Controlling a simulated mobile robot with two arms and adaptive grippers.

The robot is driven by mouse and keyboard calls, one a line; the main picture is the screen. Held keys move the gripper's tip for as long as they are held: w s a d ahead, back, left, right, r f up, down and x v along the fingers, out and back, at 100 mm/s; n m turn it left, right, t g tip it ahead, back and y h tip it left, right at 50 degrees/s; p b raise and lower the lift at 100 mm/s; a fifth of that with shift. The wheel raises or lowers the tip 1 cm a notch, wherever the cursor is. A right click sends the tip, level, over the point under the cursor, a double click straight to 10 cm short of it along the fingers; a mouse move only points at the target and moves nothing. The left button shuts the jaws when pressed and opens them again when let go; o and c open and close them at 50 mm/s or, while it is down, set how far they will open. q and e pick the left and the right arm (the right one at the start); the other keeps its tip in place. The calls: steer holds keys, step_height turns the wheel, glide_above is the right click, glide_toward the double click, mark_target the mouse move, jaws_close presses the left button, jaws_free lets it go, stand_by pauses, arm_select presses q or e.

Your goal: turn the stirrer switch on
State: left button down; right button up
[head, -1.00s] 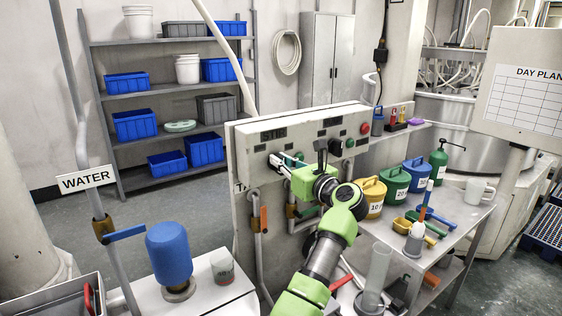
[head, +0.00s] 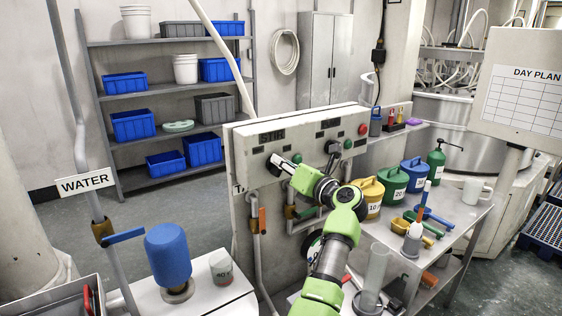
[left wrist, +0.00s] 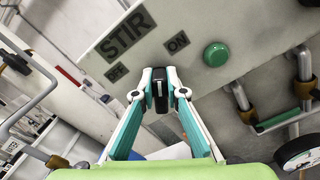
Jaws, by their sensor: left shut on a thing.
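The stirrer switch is a small dark lever (left wrist: 160,92) on the grey control panel, under a STIR label with OFF and ON marks in the left wrist view. My left gripper (left wrist: 160,88) is shut on this lever, its two white and teal fingers on either side of it. In the head view my left gripper (head: 279,163) reaches the left part of the panel (head: 250,190), and its fingers largely hide the switch. I cannot tell the lever's exact position. My right gripper is not in view.
A green button (left wrist: 215,54) sits right of the switch. Another dark lever (head: 333,149) and a red button (head: 363,129) are farther right on the panel. Pipes with valve handles run below. A table (head: 455,222) with coloured cans stands at right.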

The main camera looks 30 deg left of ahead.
arm_select(q)
steer(key=m+p, duration=0.1)
steer(key=m, duration=0.2)
steer(key=shift+w, duration=0.15)
steer(key=shift+d+f+m+p, duration=0.1)
steer(key=shift+f+m+p, duration=0.1)
steer(key=shift+m+p, duration=0.75)
steer(key=shift+m, duration=0.35)
steer(key=c, duration=2)
jaws_free()
steer(key=shift+c, duration=0.2)
steer(key=shift+w+f, duration=0.1)
step_height(320, 180, up, 10)
